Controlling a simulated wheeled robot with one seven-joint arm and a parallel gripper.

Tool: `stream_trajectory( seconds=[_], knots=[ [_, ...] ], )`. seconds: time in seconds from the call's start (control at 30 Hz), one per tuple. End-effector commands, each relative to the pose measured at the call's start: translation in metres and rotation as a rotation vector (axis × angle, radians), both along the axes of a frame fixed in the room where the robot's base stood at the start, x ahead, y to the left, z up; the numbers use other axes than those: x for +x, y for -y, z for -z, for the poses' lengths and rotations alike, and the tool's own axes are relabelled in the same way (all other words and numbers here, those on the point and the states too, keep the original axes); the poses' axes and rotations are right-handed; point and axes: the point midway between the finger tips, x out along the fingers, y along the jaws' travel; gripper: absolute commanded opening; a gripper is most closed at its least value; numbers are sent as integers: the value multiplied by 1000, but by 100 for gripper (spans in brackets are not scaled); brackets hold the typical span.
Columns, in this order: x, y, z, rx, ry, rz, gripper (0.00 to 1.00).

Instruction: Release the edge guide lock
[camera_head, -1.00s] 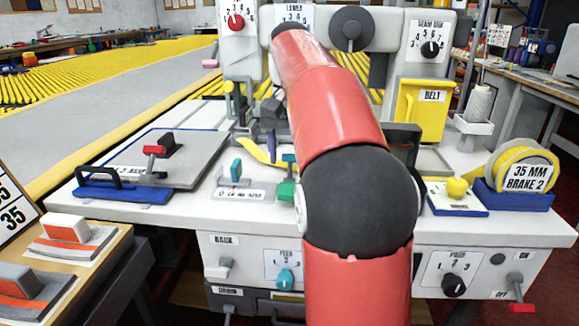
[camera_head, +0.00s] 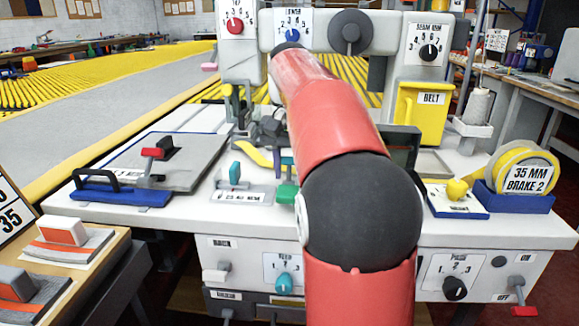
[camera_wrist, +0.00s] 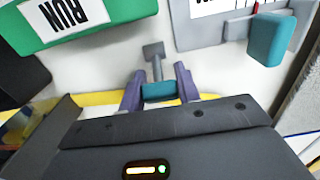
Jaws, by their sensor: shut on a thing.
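In the wrist view my gripper (camera_wrist: 158,91), with its purple fingers, is shut on a small teal handle (camera_wrist: 158,93). A grey stem with a flat grey end (camera_wrist: 153,52) runs from the handle over the white table. I take this to be the edge guide lock lever. Beside it is a grey plate with a white label and a taller teal block (camera_wrist: 268,40). In the head view that teal block (camera_head: 235,173) stands on its labelled plate, left of my gripper (camera_head: 282,161). My arm hides part of the area around the lever.
A green RUN block (camera_wrist: 85,20) is close beside the handle; it also shows in the head view (camera_head: 286,195). A yellow BELT bin (camera_head: 420,112) and a tape roll (camera_head: 525,170) stand right.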

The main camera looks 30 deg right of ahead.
Motion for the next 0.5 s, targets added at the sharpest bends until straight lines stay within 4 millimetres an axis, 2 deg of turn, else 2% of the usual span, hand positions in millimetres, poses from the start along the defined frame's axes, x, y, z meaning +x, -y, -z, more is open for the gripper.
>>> stream_trajectory(
  seconds=[0.27,0.5],
  knots=[
    [-2,-1,1,-40,59,-1,10],
    [-7,-5,1,-134,200,-2,10]
  ],
)
